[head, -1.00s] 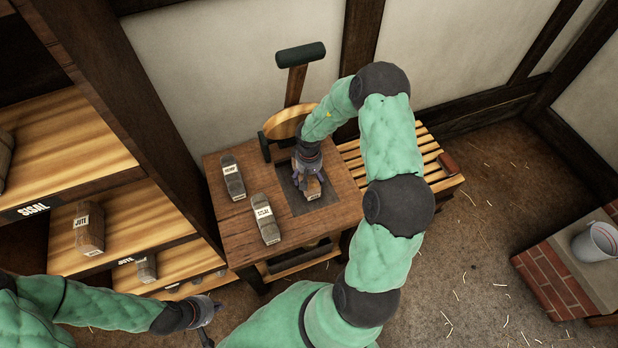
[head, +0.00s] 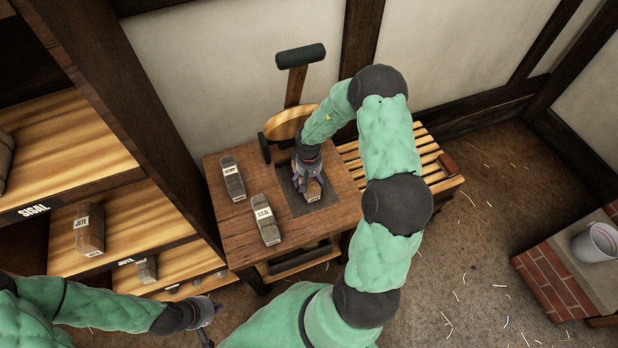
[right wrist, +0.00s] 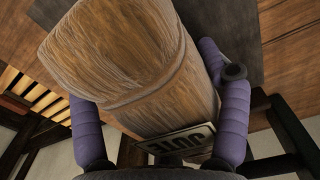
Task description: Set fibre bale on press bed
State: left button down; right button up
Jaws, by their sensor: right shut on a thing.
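A fibre bale (right wrist: 125,55) with a JUTE label fills the middle of the right wrist view, between the purple fingers of my right gripper (right wrist: 160,115). In the head view that bale (head: 313,192) shows only in part below my right gripper (head: 307,178), which is shut on it over the dark press bed (head: 298,205). I cannot tell whether the bale touches the bed. My left gripper (head: 207,322) hangs low at the lower left, away from the bales, its jaws unclear.
HEMP (head: 232,178) and SISAL (head: 265,220) bales lie on the press table (head: 250,248), left of the bed. A shelf (head: 150,220) with bales stands left. A slatted bench (head: 432,160) stands right of the table. A bucket (head: 597,243) sits on brickwork at right.

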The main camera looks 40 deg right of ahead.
jog(key=shift+f, duration=0.15)
jog(key=o, duration=1.4)
